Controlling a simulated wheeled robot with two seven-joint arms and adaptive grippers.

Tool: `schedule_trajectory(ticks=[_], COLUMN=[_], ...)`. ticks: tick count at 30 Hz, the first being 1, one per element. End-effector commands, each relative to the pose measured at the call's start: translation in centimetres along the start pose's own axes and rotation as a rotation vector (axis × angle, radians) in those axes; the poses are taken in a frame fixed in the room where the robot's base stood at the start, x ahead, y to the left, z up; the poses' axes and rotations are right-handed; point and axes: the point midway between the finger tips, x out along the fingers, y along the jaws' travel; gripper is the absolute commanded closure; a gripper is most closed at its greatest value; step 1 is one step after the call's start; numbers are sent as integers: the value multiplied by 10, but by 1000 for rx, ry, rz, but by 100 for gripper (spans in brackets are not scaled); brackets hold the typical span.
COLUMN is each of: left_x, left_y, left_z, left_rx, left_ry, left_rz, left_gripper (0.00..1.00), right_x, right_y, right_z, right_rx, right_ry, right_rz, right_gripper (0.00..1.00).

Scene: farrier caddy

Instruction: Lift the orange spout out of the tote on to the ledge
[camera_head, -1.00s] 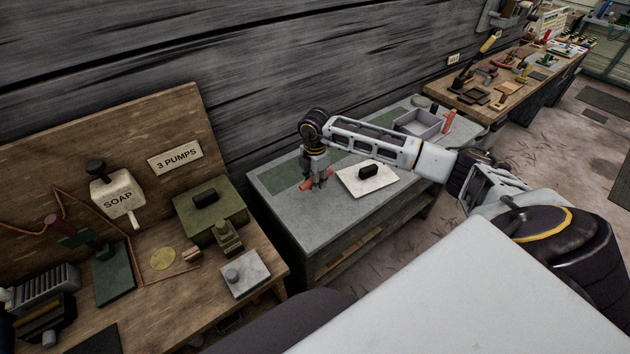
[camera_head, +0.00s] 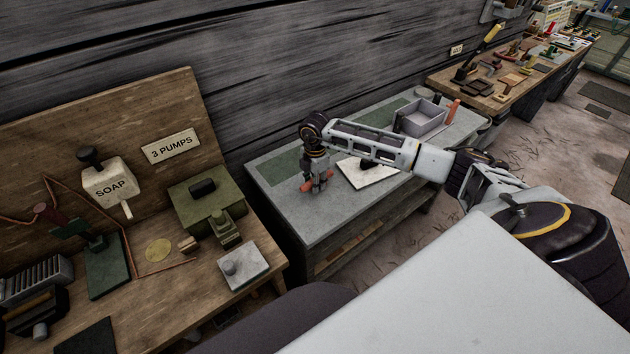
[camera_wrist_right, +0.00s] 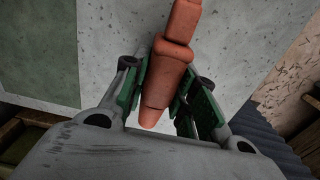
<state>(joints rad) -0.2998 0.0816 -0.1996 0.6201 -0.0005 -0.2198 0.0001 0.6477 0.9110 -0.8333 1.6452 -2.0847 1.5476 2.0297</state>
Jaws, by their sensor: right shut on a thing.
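My right gripper (camera_head: 317,184) is shut on an orange spout (camera_wrist_right: 173,55), which sits between its green-padded fingers in the right wrist view. The spout's tapered end points back toward the palm. In the head view the spout (camera_head: 306,187) shows at the fingertips, over the left part of the grey bench (camera_head: 330,215); I cannot tell whether it touches the top. A grey open-topped tote (camera_head: 422,130) stands at the bench's far right end, well away from the gripper. My left gripper is not in view.
A pale board (camera_head: 367,177) lies right of the gripper, partly hidden by my arm. A green mat (camera_head: 270,174) lies to the left. An orange-red cylinder (camera_head: 453,111) stands beside the tote.

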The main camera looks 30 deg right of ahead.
Motion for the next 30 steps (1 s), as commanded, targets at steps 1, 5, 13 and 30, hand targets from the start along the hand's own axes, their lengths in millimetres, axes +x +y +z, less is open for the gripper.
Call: schedule_trajectory(ticks=[1,5,13,30], left_x=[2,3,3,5], left_y=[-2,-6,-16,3], left_z=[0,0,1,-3], left_rx=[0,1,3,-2], left_ry=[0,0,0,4], left_rz=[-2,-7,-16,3], left_gripper=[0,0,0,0], right_x=[3,5,5,8], right_y=[0,0,0,0], right_z=[0,0,0,0], right_rx=[0,0,0,0], right_ry=[0,0,0,0], right_rz=[0,1,1,1], right_gripper=[100,100,100,100])
